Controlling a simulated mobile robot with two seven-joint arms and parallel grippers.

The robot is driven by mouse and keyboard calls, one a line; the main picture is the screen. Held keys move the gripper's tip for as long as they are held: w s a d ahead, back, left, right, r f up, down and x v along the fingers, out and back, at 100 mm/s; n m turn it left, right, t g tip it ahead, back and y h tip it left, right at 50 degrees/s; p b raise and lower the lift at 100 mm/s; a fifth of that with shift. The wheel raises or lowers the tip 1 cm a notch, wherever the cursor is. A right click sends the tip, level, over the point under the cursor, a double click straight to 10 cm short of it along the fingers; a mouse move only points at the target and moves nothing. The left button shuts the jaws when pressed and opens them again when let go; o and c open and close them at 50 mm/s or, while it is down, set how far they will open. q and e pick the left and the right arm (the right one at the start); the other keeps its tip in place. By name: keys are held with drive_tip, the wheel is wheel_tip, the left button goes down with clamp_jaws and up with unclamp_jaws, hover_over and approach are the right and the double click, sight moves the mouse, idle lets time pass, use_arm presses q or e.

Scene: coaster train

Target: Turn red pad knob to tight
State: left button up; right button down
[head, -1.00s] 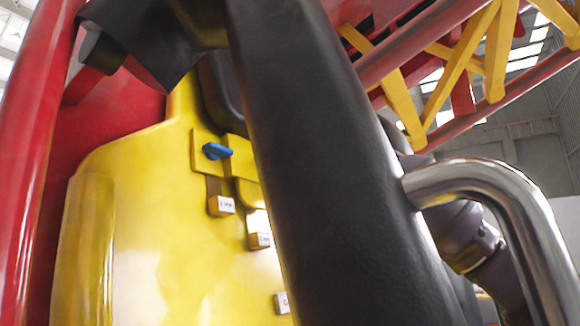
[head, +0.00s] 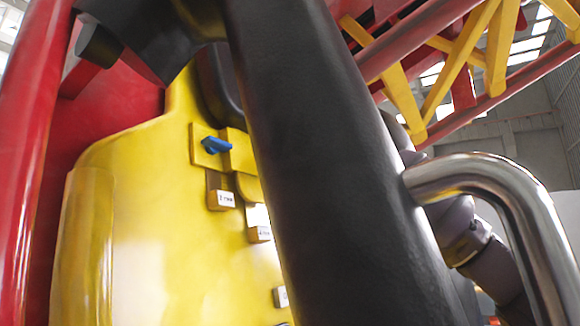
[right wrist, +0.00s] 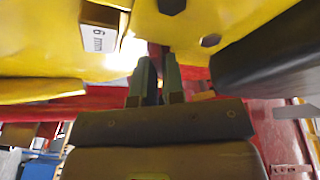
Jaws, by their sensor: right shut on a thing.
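The red pad knob cannot be made out clearly. In the right wrist view my right gripper (right wrist: 152,85) points up at the yellow panel (right wrist: 60,50), its two fingers close together. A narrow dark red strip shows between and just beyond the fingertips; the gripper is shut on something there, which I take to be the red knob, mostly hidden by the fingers. In the head view the black padded bar hides the right gripper. The yellow panel (head: 160,220) carries a blue knob (head: 215,146) on a yellow block. My left gripper is not in view.
The thick black padded bar (head: 330,180) crosses the head view, with a bent chrome handle (head: 500,180) at its right. Small labelled blocks (head: 225,199) stick out of the yellow panel. A "6 mm" label (right wrist: 100,38) lies left of my fingers. A red tube (head: 35,150) stands at far left.

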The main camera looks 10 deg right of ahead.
drive_tip(key=m+g+h, duration=0.1)
drive_tip(key=m, duration=0.2)
drive_tip(key=m+h, duration=0.1)
drive_tip(key=m, duration=0.2)
drive_tip(key=shift+r+m+g, duration=0.1)
drive_tip(key=shift+m+g, duration=0.3)
idle(0.3)
drive_tip(key=c, duration=1.2)
unclamp_jaws()
